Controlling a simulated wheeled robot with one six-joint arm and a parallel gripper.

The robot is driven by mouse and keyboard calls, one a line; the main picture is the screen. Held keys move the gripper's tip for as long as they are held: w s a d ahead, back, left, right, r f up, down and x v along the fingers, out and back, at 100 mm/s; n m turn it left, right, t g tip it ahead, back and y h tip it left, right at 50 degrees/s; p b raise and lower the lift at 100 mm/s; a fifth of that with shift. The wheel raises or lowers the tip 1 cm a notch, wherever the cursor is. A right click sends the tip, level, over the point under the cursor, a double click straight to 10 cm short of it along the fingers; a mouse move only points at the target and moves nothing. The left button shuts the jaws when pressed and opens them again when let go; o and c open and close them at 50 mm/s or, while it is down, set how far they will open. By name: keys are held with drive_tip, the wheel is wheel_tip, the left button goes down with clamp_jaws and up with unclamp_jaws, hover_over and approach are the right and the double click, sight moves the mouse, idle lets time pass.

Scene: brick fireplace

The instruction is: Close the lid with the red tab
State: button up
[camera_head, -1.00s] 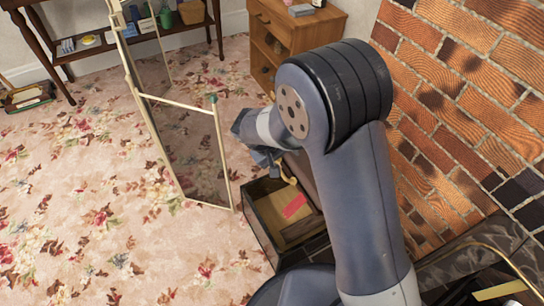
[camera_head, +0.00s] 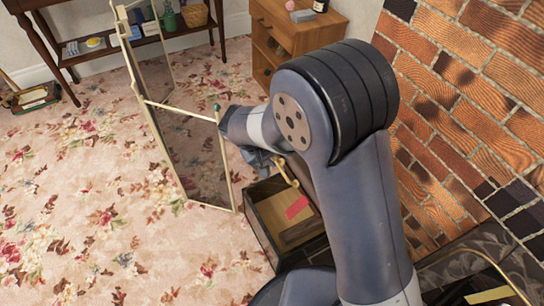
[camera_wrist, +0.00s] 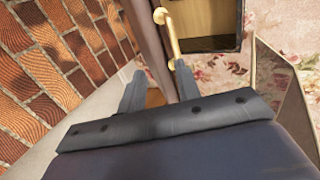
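An open wooden box (camera_head: 262,228) stands on the floor right of center in the head view. A red tab (camera_head: 297,207) lies against its pale inside. A dark brown panel, apparently the raised lid (camera_head: 305,172), stands at the box's far right side, mostly hidden by my arm. A curved brass piece (camera_head: 287,172) is beside it, and also shows in the wrist view (camera_wrist: 166,35). My gripper (camera_wrist: 159,68) has its two fingers apart, with the brown panel's edge ahead between them. I cannot tell whether they touch it. The red tab is not visible in the wrist view.
A folding screen (camera_head: 190,150) stands just left of my gripper and the box. A brick wall (camera_head: 470,110) rises at the right. A wooden cabinet (camera_head: 285,35) and dark side table (camera_head: 60,45) stand at the back. Flowered carpet (camera_head: 90,200) is free at left.

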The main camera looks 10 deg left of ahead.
drive_tip(key=shift+p+v, duration=0.95)
drive_tip(key=shift+v, duration=1.1)
drive_tip(key=shift+s+a+f, duration=0.1)
drive_tip(key=shift+s+f, duration=0.05)
drive_tip(key=p+v, duration=0.1)
drive_tip(key=v, duration=1)
drive_tip(key=shift+p, duration=0.35)
